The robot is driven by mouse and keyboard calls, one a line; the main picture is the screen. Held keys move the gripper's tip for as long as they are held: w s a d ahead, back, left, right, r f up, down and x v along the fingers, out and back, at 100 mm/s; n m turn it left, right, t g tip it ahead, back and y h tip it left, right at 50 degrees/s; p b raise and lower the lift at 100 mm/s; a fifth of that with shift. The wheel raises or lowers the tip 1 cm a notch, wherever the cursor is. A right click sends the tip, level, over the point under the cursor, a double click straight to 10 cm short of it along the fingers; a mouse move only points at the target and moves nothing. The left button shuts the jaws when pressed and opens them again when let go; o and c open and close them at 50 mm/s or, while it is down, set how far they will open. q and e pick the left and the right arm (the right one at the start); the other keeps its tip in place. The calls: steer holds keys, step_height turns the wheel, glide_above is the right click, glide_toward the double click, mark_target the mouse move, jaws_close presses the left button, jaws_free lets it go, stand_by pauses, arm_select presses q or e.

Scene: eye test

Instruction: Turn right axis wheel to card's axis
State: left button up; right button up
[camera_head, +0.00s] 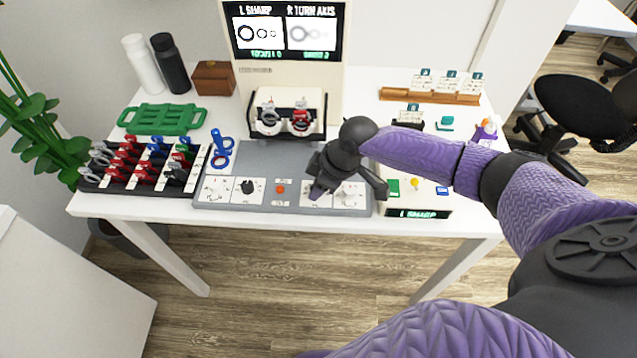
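My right gripper (347,188) reaches in from the right over the front of the grey control panel (274,206). Its two fingers look spread apart, one to either side of the rightmost white wheel (349,197). Contact with the wheel cannot be told. Another white dial plate (316,201) is partly hidden by the left finger. At the panel's left are a white dial (216,188) and a black knob (247,187). A card (409,114) stands in a dark holder behind my forearm; its axis marking is too small to read. My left gripper is not in view.
A screen (287,32) reads "L SHARP" and "R TURN AXIS". A lens frame device (287,128) stands behind the panel. A lens tray (130,182) and blue trial piece (221,160) are at left. A wooden card rack (397,95) is at back right. A small display (418,213) stands at the front.

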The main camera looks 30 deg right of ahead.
jaws_close()
